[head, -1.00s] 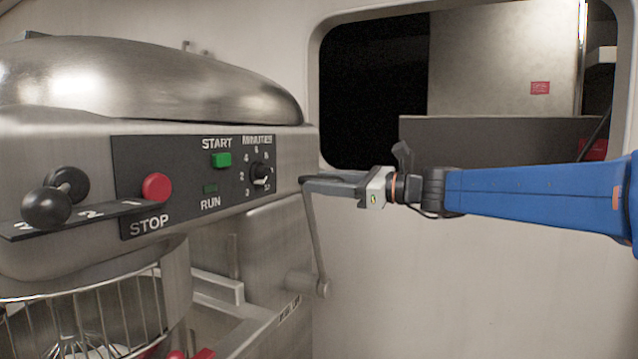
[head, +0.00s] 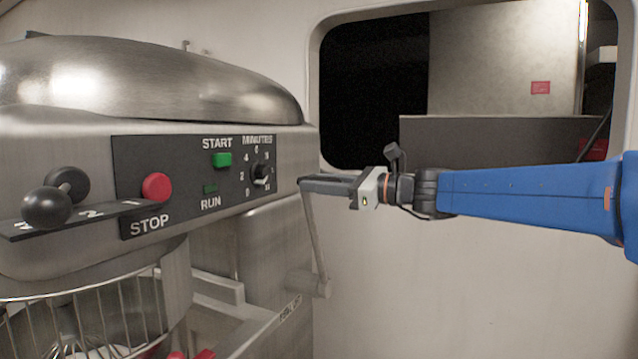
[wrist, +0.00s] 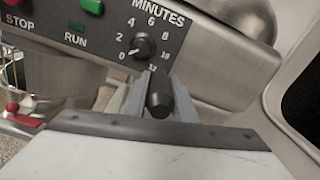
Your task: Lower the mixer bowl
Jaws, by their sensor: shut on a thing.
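The steel mixer (head: 150,85) fills the left of the head view. Its bowl (head: 110,310) shows at the lower left behind a wire guard (head: 150,300), with a whisk inside. A metal crank lever (head: 314,245) on the mixer's side runs from its pivot up to my gripper. My gripper (head: 310,185) is shut on the lever's black knob, beside the right end of the control panel. In the wrist view the knob (wrist: 158,95) sits between the two grey fingers. The jaws hide the knob in the head view.
The control panel has a red STOP button (head: 157,187), a green START button (head: 222,160) and a minutes dial (head: 261,173). A black-knobbed speed lever (head: 46,207) sticks out at left. A wall with a dark window opening (head: 370,90) stands behind.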

